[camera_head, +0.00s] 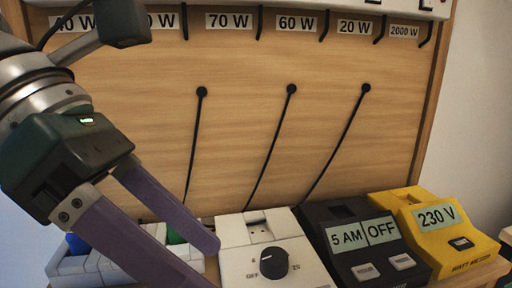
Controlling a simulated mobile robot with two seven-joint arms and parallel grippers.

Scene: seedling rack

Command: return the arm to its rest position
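My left arm comes in from the left, and its gripper (197,262) points down to the right. Its two grey-purple fingers are spread apart with a gap between them, and nothing is seen held there. One fingertip runs close to the bottom edge of the picture. The fingers are in front of a white tray (72,264) with compartments and cover part of it; I cannot tell whether they touch it. My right gripper is not in view.
A white box with a black dial (237,262), a black box marked 5 AM and OFF (322,221) and a yellow 230 V box (402,198) stand along the front. Behind stands a wooden panel (250,135) with watt labels and three black cables hanging.

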